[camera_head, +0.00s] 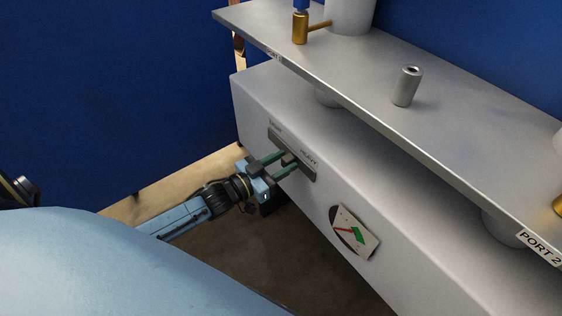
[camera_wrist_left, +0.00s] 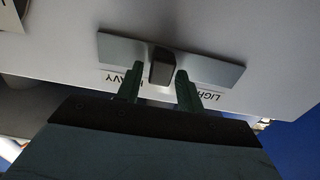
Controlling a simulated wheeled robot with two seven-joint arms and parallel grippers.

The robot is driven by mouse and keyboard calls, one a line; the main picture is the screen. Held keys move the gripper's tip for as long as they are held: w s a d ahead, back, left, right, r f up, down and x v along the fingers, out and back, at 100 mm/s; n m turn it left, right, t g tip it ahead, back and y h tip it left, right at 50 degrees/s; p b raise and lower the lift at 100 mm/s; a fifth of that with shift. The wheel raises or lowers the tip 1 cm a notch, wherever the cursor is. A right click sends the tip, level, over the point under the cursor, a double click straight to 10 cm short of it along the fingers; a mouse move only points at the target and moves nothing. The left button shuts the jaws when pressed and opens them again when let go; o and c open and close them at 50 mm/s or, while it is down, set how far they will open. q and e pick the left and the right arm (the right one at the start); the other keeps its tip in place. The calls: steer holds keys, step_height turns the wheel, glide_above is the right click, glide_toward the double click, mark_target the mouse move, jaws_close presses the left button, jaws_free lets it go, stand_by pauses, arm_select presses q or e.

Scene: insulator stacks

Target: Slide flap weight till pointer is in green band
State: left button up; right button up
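The flap weight is a small dark block (camera_wrist_left: 161,68) on a grey slide plate (camera_wrist_left: 215,70), on the front of a long grey box. The plate also shows in the head view (camera_head: 307,172), with LIGHT and HEAVY labels above it. My left gripper (camera_head: 289,162) is at the plate, its green fingers open on either side of the block. In the left wrist view, a gap shows beside the left finger; the right finger is very close to the block. The dial (camera_head: 354,232) has a red pointer (camera_head: 343,229) and a green band (camera_head: 359,236); the pointer seems left of the green. My right gripper is out of view.
The grey box (camera_head: 420,235) runs to the lower right. A metal shelf (camera_head: 450,140) overhangs it, carrying a grey cylinder (camera_head: 406,86) and a brass fitting (camera_head: 300,27). A PORT 2 label (camera_head: 540,248) is on its edge. Blue walls (camera_head: 110,90) stand behind.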

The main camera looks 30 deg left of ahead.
arm_select(q)
steer(key=shift+o, duration=0.6)
steer(key=shift+s+a, duration=0.1)
steer(key=shift+s, duration=0.1)
steer(key=p+v, duration=0.2)
steer(key=v, duration=1.1)
steer(key=shift+p, duration=0.3)
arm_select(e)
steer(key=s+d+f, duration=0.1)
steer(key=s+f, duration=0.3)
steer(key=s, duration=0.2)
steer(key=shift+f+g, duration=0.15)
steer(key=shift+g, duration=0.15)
